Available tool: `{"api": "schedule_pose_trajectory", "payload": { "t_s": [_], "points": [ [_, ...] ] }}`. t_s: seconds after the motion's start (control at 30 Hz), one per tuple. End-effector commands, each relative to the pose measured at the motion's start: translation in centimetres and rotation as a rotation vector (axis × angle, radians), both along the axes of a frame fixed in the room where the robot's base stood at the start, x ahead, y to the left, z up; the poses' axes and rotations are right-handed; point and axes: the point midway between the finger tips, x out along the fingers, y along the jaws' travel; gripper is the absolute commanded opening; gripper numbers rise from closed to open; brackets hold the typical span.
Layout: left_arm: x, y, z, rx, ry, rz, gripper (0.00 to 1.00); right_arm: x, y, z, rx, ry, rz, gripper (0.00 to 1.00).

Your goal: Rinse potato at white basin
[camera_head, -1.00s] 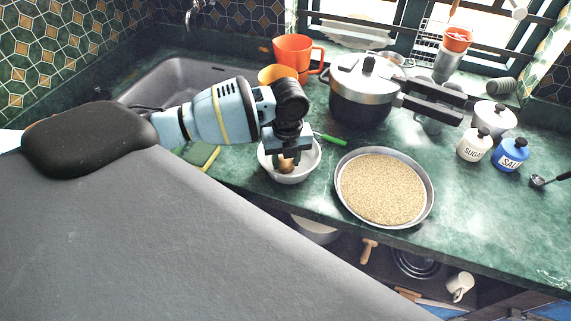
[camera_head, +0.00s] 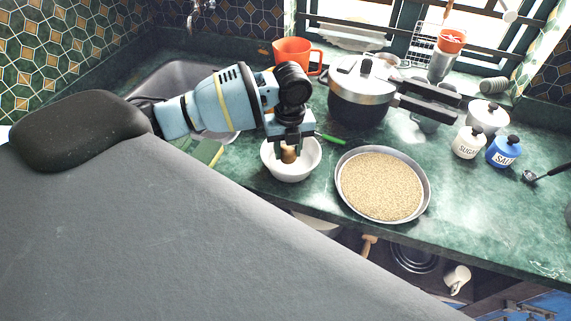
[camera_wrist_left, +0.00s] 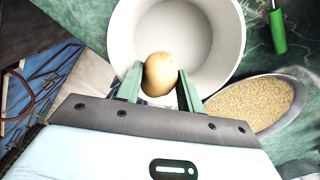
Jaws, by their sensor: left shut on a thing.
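A white basin (camera_head: 301,165) stands on the green counter, left of the grain tray. It also shows in the left wrist view (camera_wrist_left: 222,40). A brown potato (camera_head: 289,154) is between the fingers of my left gripper (camera_head: 289,152). In the left wrist view the potato (camera_wrist_left: 160,74) is pinched between the green fingertips, over the near side of the basin's opening. The basin's inside looks empty apart from the potato over it. I cannot tell whether the potato touches the basin. My right gripper is not in view.
A round tray of grain (camera_head: 381,184) sits close right of the basin. A green-handled tool (camera_head: 329,137) and a pressure cooker (camera_head: 361,88) stand behind. An orange mug (camera_head: 297,54) is by the sink (camera_head: 172,80). Sugar (camera_head: 467,142) and salt (camera_head: 504,150) jars are at right.

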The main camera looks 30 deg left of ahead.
Motion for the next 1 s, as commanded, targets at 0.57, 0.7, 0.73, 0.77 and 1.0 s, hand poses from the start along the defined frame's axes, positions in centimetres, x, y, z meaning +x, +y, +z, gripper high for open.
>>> {"api": "schedule_pose_trajectory", "payload": {
  "t_s": [0.57, 0.7, 0.73, 0.77, 1.0],
  "points": [
    [0.1, 0.0, 4.0, -0.001, -0.002, 0.0, 0.15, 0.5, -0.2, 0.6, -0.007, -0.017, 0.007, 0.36],
    [0.0, 0.0, 4.4, 0.0, -0.001, 0.0, 0.15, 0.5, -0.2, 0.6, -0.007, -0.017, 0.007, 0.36],
    [0.0, 0.0, 4.4, 0.0, -0.001, 0.0, 0.15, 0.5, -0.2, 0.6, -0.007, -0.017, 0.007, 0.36],
    [0.0, 0.0, 4.5, 0.001, -0.001, 0.0, 0.15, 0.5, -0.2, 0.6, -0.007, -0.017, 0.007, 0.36],
    [0.0, 0.0, 4.5, 0.0, -0.001, 0.0, 0.15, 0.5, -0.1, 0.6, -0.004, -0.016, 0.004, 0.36]
  ]
}}
